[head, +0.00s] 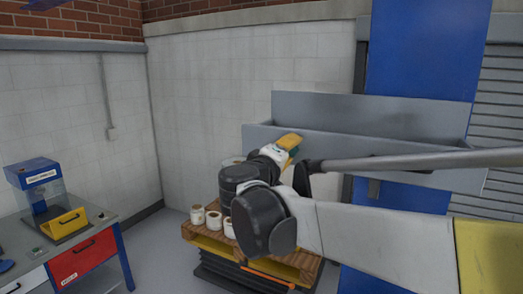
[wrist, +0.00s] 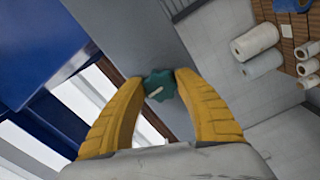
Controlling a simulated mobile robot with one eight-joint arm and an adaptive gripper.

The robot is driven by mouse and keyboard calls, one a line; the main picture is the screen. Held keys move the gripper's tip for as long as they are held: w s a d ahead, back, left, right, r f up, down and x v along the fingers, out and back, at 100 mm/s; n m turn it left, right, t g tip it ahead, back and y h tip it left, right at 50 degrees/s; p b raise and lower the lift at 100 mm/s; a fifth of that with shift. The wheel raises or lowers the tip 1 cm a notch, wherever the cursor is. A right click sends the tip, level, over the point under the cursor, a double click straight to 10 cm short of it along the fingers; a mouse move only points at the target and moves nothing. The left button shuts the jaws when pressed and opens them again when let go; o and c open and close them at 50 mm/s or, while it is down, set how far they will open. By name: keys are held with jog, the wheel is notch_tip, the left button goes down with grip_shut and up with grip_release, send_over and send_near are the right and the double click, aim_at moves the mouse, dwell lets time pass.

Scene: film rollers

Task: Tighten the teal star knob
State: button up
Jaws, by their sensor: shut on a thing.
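The teal star knob (wrist: 160,86) shows in the wrist view, on the grey face (wrist: 150,35) of a panel. A short pale bar marks its front. My gripper (wrist: 159,88) has its yellow fingers on either side of the knob and is shut on it, with the tips at its edges. In the head view my gripper (head: 289,142) is up against the grey trough-like housing (head: 350,142).
A wooden pallet (head: 200,238) with several white rolls (head: 213,220) stands on a dark lift below the housing. Rolls also show in the wrist view (wrist: 255,41). A bench (head: 95,240) with a blue-topped machine (head: 38,185) is at left. A blue column (head: 425,50) rises behind the housing.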

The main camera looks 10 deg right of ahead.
jog(key=o, duration=1.2)
jog(key=v, duration=1.2)
